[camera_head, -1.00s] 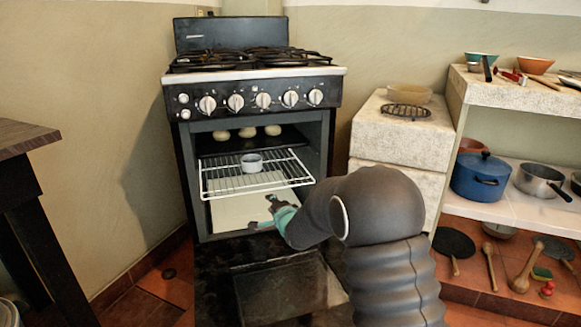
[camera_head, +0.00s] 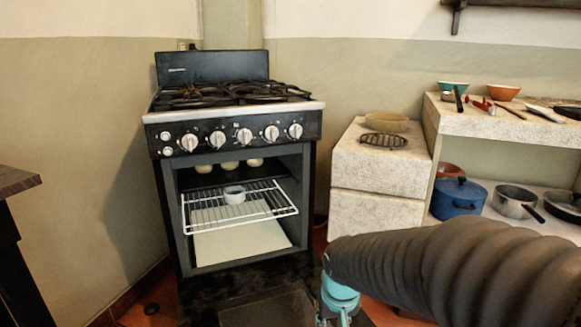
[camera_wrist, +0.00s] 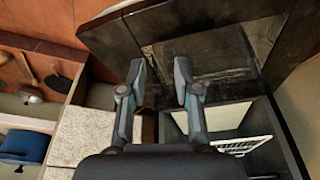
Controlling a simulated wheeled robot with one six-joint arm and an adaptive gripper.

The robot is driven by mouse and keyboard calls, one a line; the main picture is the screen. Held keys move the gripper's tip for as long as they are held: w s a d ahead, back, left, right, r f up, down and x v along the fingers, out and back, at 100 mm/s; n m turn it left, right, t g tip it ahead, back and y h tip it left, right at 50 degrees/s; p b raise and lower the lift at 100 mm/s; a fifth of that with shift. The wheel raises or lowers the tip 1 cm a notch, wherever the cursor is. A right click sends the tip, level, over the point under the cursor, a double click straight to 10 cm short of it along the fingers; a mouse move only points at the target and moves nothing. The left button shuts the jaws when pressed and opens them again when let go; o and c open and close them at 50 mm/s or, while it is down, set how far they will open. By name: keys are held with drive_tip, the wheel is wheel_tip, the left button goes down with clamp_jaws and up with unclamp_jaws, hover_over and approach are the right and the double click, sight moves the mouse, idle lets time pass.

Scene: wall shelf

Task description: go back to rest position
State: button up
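My gripper (camera_wrist: 160,75) is open in the wrist view, its two fingers apart with nothing between them. In the head view only its teal upper part (camera_head: 340,295) shows at the bottom edge, below my dark ribbed arm; the fingertips are out of frame there. The gripper is outside the oven (camera_head: 183,225), in front of it and to the right. The oven's door (camera_head: 265,310) is lowered. A wire rack (camera_head: 270,204) sticks partly out of the oven and carries a small white-grey dish (camera_head: 234,194). The rack also shows in the wrist view (camera_wrist: 240,146).
A stone block (camera_head: 380,165) stands right of the oven. Farther right is a shelf (camera_head: 480,117) with bowls, and below it a blue pot (camera_head: 457,198) and a saucepan (camera_head: 515,200). A dark table (camera_head: 15,180) is at the left edge. Floor shows left of the oven.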

drive_tip(key=s+d+r+t+p, duration=0.1)
drive_tip(key=s+d+r+p, duration=0.1)
drive_tip(key=s+r, duration=0.5)
drive_tip(key=s+d+r+m+t+p, duration=0.1)
drive_tip(key=s+d+r+p, duration=0.1)
drive_tip(key=s+d+r, duration=0.3)
drive_tip(key=s+r, duration=0.3)
drive_tip(key=shift+t, duration=0.4)
drive_tip(key=shift+c, duration=0.3)
